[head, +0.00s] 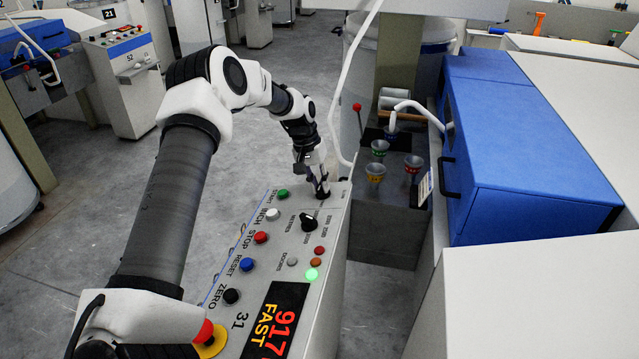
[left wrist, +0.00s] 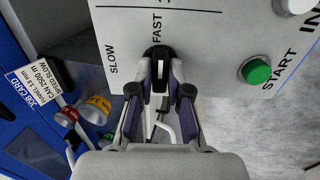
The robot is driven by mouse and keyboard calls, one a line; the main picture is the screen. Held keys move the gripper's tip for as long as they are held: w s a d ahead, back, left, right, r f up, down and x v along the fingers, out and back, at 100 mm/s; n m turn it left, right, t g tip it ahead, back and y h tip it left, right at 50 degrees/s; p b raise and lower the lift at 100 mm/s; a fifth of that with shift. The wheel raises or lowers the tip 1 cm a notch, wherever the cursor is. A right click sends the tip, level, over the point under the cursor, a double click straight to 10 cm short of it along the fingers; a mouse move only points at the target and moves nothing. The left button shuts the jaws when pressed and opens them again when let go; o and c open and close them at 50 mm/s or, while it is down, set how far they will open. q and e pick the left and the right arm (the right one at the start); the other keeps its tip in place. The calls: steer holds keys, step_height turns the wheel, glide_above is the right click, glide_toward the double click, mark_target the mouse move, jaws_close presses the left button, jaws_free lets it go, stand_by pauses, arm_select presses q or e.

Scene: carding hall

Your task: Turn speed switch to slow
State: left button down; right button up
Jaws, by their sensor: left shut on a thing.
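The speed switch (left wrist: 157,53) is a small black knob at the end of the grey control panel (head: 333,222). In the left wrist view it lies between my left fingertips (left wrist: 159,75), with the FAST label straight above it and the SLOW label to its left. My left gripper (head: 321,191) is shut on the knob, which it mostly hides in the head view. The panel's display (head: 275,320) reads 917 and FAST. My right gripper is not in view.
A green START button (head: 283,194) sits close to the gripper; it also shows in the left wrist view (left wrist: 256,71). Other coloured buttons and a black rotary selector (head: 308,222) line the panel. A blue cabinet (head: 530,150) stands to the right.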

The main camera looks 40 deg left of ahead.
arm_select(q)
steer(key=n+p, duration=0.2)
steer(key=shift+r+p, duration=0.25)
steer(key=shift+p, duration=0.05)
steer(key=n+p, duration=0.3)
steer(key=shift+p, duration=0.3)
steer(key=n+p, duration=0.2)
steer(key=n, duration=0.1)
steer(key=n+p, duration=0.3)
steer(key=n, duration=0.1)
steer(key=shift+w+n, duration=0.1)
steer(key=shift+n, duration=0.2)
steer(key=n+p, duration=0.2)
steer(key=n, duration=0.2)
steer(key=shift+f, duration=0.2)
steer(key=shift+f+n+p, duration=0.1)
steer(key=shift+n+p, duration=0.3)
steer(key=shift+n, duration=0.3)
